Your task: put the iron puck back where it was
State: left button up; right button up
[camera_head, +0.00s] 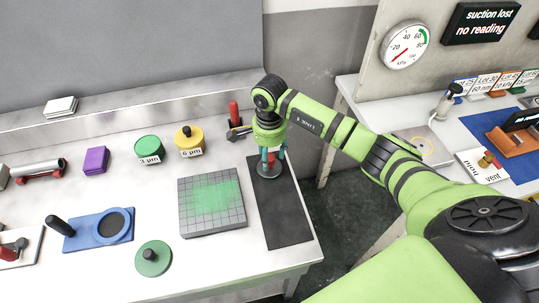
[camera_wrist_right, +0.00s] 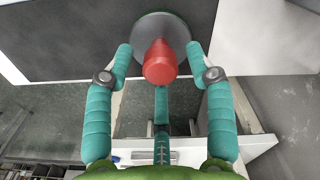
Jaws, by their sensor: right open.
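The iron puck (camera_head: 268,170) is a grey disc with a red knob. It sits at the far end of the dark mat (camera_head: 283,215) at the bench's right side. It also shows in the right wrist view (camera_wrist_right: 180,32), with its red knob pointing toward the camera. My right gripper (camera_head: 271,155) is above the puck, its teal fingers open around the knob. In the right wrist view, gaps show between the knob and the side fingers. My left gripper is not in view.
A gridded plate (camera_head: 212,203) with green powder lies left of the mat. A green disc (camera_head: 153,258), blue holder (camera_head: 98,230), green tin (camera_head: 149,149) and yellow tin (camera_head: 189,140) stand farther left. A red-handled tool (camera_head: 234,119) is behind the puck. A floor gap separates the benches.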

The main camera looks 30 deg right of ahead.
aim_at(269, 156)
notch_tip(269, 156, up, 11)
jog(key=b, duration=0.3)
